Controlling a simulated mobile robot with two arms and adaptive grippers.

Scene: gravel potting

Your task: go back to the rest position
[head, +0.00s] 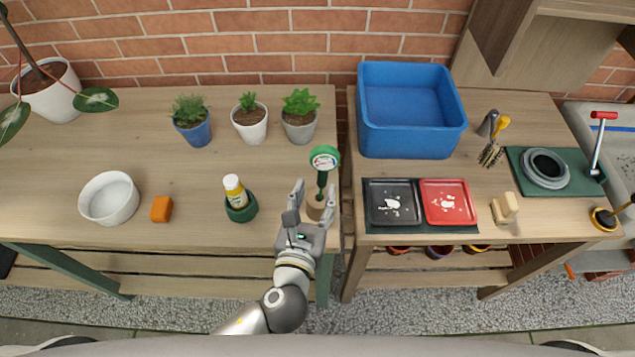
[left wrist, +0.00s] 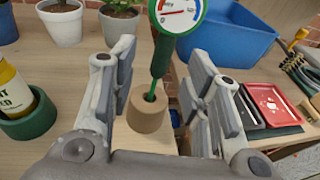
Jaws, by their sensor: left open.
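My left gripper (head: 308,207) is open near the right front edge of the left table. A gauge with a green-rimmed round dial (head: 324,158) and a dark green stem stands upright in a small tan holder (head: 317,209). In the left wrist view the open fingers (left wrist: 160,95) are on either side of the holder (left wrist: 150,108) and stem, with visible gaps. The dial (left wrist: 176,13) rises above the fingers and is cut off at the top. My right gripper is not in view.
Potted plants (head: 248,122) stand behind. A blue bin (head: 410,110), black tray (head: 393,203) and red tray (head: 447,203) are on the right table. A narrow gap separates the tables.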

